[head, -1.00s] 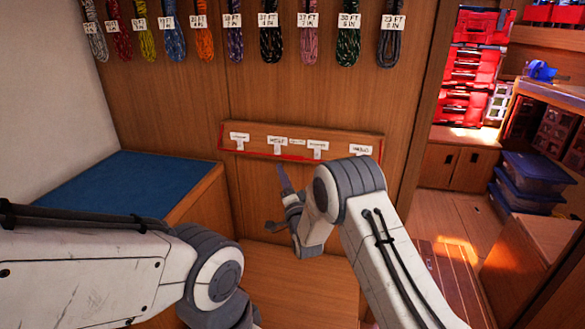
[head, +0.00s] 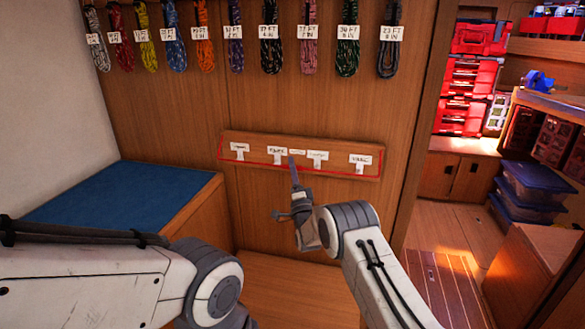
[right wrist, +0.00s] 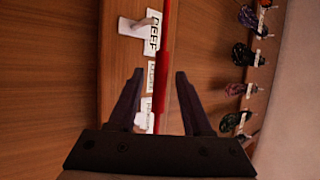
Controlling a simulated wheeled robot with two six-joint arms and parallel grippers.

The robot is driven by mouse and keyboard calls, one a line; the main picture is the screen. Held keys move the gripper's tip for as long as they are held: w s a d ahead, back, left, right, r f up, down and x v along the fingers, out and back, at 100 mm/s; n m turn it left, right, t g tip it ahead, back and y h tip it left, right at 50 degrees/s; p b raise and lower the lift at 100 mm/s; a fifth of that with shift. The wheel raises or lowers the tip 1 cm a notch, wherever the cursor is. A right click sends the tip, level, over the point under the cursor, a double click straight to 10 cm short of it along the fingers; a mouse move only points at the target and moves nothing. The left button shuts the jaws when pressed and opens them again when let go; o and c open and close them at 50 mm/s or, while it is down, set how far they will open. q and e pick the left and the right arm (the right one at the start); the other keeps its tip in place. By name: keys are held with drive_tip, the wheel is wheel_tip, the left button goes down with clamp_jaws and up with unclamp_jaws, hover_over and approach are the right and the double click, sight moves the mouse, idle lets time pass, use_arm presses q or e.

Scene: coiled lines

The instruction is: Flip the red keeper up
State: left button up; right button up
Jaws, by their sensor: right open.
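The red keeper (head: 340,174) is a thin red bar along the lower edge of a wooden board (head: 350,147), with short red sides at both ends. The board carries several white labelled pegs. My right gripper (head: 292,160) is at the front of the board, near its middle. My left gripper is out of view; only my left arm shows.
Coiled lines (head: 271,45) with white tags hang in a row above the board. A blue-topped bench (head: 120,195) stands at the left. Red drawers (head: 470,90) and storage boxes (head: 532,182) are at the right. The panel between the coils and the board is clear.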

drive_tip(key=shift+w+r, duration=0.15)
drive_tip(key=shift+w, duration=0.1)
clamp_jaws()
idle(1.4)
